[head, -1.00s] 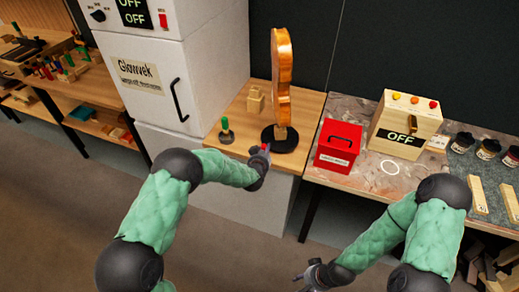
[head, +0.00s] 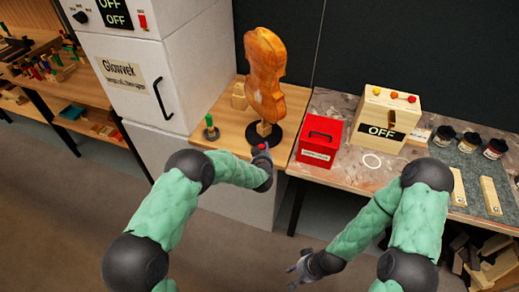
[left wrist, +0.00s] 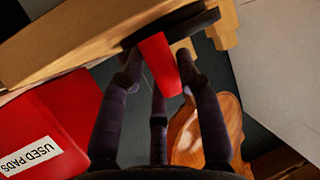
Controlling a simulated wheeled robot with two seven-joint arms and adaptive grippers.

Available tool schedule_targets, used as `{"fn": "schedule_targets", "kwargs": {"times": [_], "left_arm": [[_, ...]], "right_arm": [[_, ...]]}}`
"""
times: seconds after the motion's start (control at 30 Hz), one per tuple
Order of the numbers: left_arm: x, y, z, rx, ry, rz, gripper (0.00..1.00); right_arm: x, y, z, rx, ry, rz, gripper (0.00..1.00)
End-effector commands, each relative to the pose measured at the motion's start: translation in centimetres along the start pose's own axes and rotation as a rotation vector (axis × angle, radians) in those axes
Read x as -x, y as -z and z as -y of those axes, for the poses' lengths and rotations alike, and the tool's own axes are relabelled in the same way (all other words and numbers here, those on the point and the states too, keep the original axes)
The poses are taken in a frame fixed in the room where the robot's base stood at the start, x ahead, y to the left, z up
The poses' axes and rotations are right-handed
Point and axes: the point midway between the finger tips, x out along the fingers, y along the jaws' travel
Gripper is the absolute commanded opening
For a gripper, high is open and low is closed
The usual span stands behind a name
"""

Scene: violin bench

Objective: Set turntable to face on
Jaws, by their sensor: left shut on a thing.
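The turntable (head: 262,136) is a black disc on the wooden bench, with an orange-brown violin body (head: 266,75) standing upright on it. The violin body shows its broad surface at an angle in the head view. My left gripper (head: 263,150) is at the turntable's front edge. In the left wrist view it is shut on a red handle (left wrist: 158,62) that sticks out from the dark disc (left wrist: 130,40); the violin body (left wrist: 205,135) shows behind the fingers. My right gripper (head: 296,270) is open and empty, low over the floor, away from the bench.
A red used-pads box (head: 318,142) stands right of the turntable, with an OFF-marked cream box (head: 385,115) beyond. A green-handled tool (head: 210,128) and small wooden block (head: 239,97) stand left of the disc. A white cabinet (head: 150,60) is at left.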

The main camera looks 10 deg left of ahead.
Motion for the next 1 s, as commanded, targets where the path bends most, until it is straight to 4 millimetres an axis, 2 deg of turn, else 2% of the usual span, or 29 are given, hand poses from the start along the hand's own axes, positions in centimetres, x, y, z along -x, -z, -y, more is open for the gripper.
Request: {"fn": "schedule_targets", "kwargs": {"times": [0.03,0.73,1.0], "left_arm": [[-0.1,0.9,-0.5,0.006,0.018,-0.014,0.0],[-0.9,0.9,-4.1,0.141,0.333,-0.01,0.0],[-1.2,1.1,-4.9,0.139,0.331,-0.01,0.0]], "right_arm": [[0.3,0.0,0.1,0.0,0.0,0.0,0.4],[1.8,-0.1,0.6,0.0,0.0,0.0,0.4],[2.0,-0.1,0.7,0.0,0.0,0.0,0.4]]}}
